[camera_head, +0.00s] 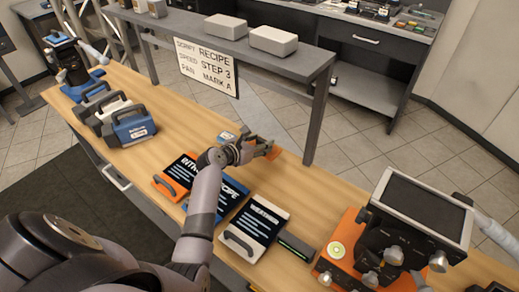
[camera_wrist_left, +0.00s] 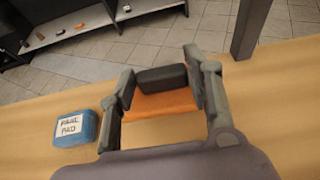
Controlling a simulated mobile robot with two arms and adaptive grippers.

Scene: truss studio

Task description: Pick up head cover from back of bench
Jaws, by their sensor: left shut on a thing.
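The head cover (camera_wrist_left: 162,77) appears in the left wrist view as a dark block between my left fingers, with an orange part (camera_wrist_left: 160,106) directly below it. I cannot tell whether the two are one piece. In the head view, orange (camera_head: 276,153) shows beside the fingertips at the back edge of the bench (camera_head: 170,140). My left gripper (camera_head: 260,149) is shut on the head cover, and its fingers hide much of it. In the wrist view, the fingers (camera_wrist_left: 160,70) stand on either side of the dark block. My right gripper is not in view.
A blue labelled pad (camera_wrist_left: 72,128) sits left of the gripper. Orange, blue and white tablet-like panels (camera_head: 255,222) lie in front. Cases with handles (camera_head: 130,128) stand left. A monitor rig (camera_head: 420,210) stands right. A grey table (camera_head: 290,60) stands behind the bench.

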